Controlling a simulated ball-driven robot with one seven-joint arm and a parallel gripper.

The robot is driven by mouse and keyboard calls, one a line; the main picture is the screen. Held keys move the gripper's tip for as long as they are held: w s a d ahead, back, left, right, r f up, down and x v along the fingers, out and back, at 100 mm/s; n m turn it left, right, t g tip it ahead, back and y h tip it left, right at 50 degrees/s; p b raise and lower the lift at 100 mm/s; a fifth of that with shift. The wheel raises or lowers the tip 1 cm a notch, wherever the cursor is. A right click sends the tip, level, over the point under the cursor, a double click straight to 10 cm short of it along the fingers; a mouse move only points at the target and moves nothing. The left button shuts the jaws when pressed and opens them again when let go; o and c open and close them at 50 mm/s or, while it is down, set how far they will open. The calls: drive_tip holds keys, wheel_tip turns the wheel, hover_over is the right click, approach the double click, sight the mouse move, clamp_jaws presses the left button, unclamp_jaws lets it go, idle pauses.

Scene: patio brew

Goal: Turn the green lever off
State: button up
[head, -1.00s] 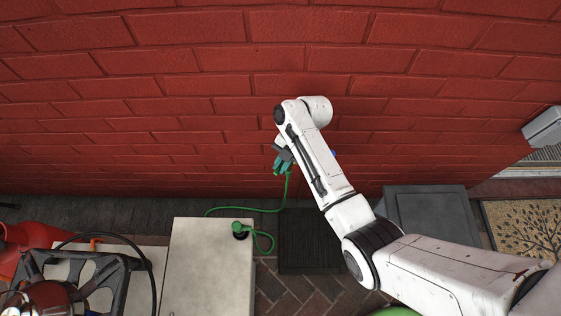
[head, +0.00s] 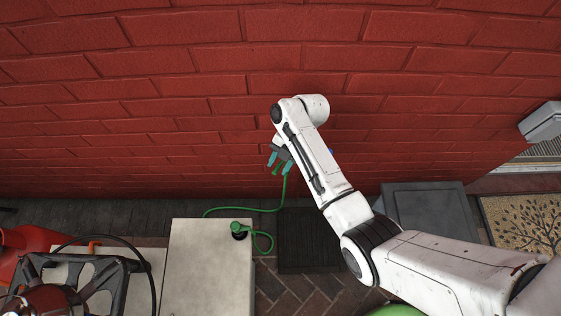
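My gripper (head: 280,162) is in front of the red brick wall, with its two teal fingertips spread apart. A small green piece (head: 277,170) shows just below and between the fingertips. It may be part of the green lever, but it is too small to tell, and whether the fingers touch it cannot be seen. A green hose (head: 284,190) runs down from beside the fingers. The wrist and upper gripper hide part of the wall behind them, so no lever shows clearly.
The brick wall (head: 200,75) fills the back. A pale box top (head: 205,270) carries the hose's green end piece (head: 238,228). A black frame (head: 85,275) stands lower left. A patterned mat lies right.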

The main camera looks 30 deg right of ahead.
sight(280, 165)
drive_tip(key=shift+r, duration=0.1)
drive_tip(key=shift+r, duration=0.25)
wheel_tip(280, 165, up, 3)
drive_tip(key=shift+f+p, duration=0.15)
drive_tip(key=shift+p, duration=0.15)
drive_tip(key=s+r+p, duration=0.3)
drive_tip(key=s+r, duration=0.6)
drive_tip(key=s, duration=0.5)
drive_tip(key=shift+r+p, duration=0.3)
